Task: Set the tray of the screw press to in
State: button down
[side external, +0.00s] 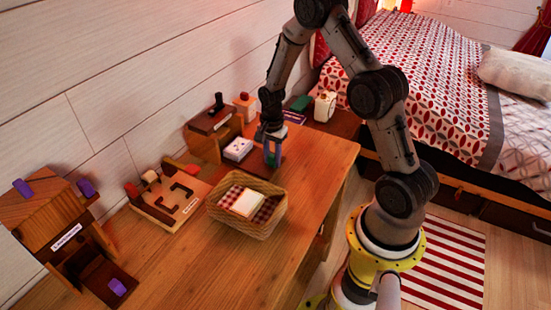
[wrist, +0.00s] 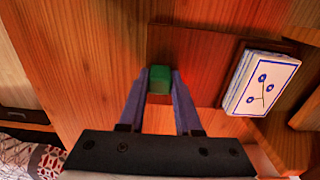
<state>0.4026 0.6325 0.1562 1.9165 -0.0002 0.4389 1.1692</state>
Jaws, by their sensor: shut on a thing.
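The screw press (side external: 208,136) is a wooden frame with a dark top and a black knob, standing against the wall. Its dark brown tray (wrist: 198,52) sticks out toward my gripper. A stack of white cards with blue marks (wrist: 262,84) sits on the tray's press-side part; it also shows in the side view (side external: 238,149). A green block handle (wrist: 159,80) is at the tray's outer end. My gripper (wrist: 160,82) points down, shut on this handle. In the side view my gripper (side external: 272,158) hides most of the handle.
A wicker basket with a checked cloth (side external: 246,226) stands just in front of the press. A wooden board with raised walls (side external: 170,197) and a labelled wooden device with purple knobs (side external: 62,235) are to the left. The table's right edge (side external: 335,185) is clear.

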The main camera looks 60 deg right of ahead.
aim_at(247, 154)
jog(key=w, duration=0.9)
jog(key=shift+w+r, duration=0.1)
jog(key=shift+w, duration=0.2)
jog(key=c, duration=0.6)
grip_release()
jog(key=shift+c, duration=0.2)
jog(key=shift+o, duration=0.2)
jog(key=shift+s, duration=0.1)
notch_tip(247, 154, up, 14)
jog(key=shift+a, duration=0.1)
